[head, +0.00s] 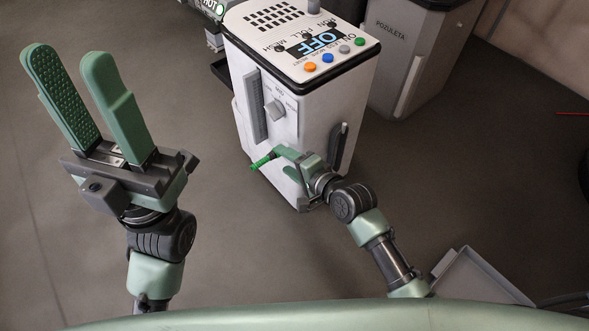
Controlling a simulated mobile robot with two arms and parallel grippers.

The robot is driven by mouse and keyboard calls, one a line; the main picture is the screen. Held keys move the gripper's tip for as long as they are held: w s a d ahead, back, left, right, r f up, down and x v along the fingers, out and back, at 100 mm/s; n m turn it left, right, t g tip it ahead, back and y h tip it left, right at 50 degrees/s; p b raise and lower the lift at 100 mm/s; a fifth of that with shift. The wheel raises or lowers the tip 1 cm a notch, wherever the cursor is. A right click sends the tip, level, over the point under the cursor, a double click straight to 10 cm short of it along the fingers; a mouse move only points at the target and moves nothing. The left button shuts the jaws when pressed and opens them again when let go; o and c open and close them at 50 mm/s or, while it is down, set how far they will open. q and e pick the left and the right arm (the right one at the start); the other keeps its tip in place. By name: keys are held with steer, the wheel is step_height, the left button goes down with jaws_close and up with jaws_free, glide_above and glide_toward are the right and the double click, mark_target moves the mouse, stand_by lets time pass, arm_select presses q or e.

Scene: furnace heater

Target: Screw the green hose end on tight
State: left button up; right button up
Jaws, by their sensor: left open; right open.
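The white furnace heater (315,120) stands upright in the middle of the head view, with a display reading "OFF" on its top. A small bright green part, apparently the green hose end (261,163), shows low at the heater's front edge. My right gripper (284,162) is open at the heater's lower front, with its fingertips close to the green part. I cannot tell whether they touch it, and the hose and its joint are hidden or too small to make out. My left gripper (72,72) is open and empty, raised at the left, well away from the heater.
A grey tray (478,280) lies at the lower right. The floor (200,250) between my arms is clear.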

mark_target(277, 156)
steer(key=shift+b+x, duration=0.85)
steer(key=shift+x, duration=1.3)
steer(key=shift+c, duration=0.3)
